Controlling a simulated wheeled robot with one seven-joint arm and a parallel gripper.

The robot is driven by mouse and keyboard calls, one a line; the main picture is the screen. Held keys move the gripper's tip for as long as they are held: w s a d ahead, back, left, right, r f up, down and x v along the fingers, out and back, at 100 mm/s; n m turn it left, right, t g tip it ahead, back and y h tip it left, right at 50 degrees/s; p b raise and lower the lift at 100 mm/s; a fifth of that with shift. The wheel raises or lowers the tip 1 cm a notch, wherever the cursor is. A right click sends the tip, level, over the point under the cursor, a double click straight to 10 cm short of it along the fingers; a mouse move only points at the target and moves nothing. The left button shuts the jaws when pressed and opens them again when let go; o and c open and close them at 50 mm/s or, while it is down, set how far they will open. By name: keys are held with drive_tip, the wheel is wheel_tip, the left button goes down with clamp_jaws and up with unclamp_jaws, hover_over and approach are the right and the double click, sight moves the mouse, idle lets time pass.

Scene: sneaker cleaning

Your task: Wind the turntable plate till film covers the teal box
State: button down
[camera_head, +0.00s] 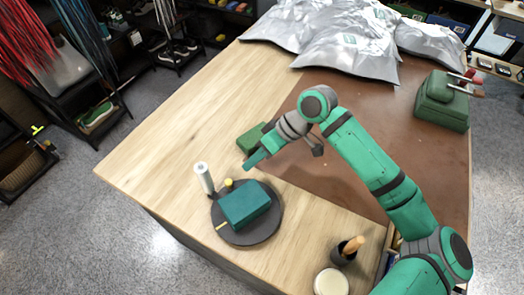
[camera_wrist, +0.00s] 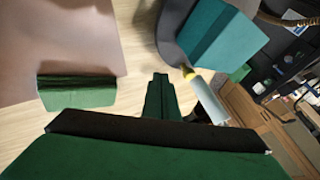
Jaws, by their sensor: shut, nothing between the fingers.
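The teal box (camera_head: 244,204) sits on the dark round turntable plate (camera_head: 262,232) near the table's front-left edge. The box also shows in the wrist view (camera_wrist: 215,38), with part of the plate (camera_wrist: 170,30) beside it. A pale upright film roll (camera_head: 204,178) stands at the plate's left rim; it shows in the wrist view too (camera_wrist: 208,100). No film can be made out over the box. A yellow knob (camera_head: 229,183) is behind the box. My gripper (camera_head: 249,163) is shut and empty, beyond the plate and apart from it; its fingers show in the wrist view (camera_wrist: 159,80).
A small green block (camera_head: 251,139) lies just behind my gripper. Silver bags (camera_head: 345,45) cover the table's far end, and a green case (camera_head: 442,100) stands at the right. A brush in a dark cup (camera_head: 347,250) and a round jar (camera_head: 331,282) are at the front. The left tabletop is clear.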

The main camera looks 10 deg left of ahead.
sight(243, 181)
drive_tip(key=shift+s+a+f, duration=0.15)
drive_tip(key=shift+s+a, duration=0.55)
drive_tip(key=shift+s, duration=0.1)
drive_tip(key=shift+s+a+f, duration=0.1)
drive_tip(key=shift+s+a, duration=0.6)
drive_tip(key=shift+s, duration=0.1)
drive_tip(key=shift+w+d, duration=0.1)
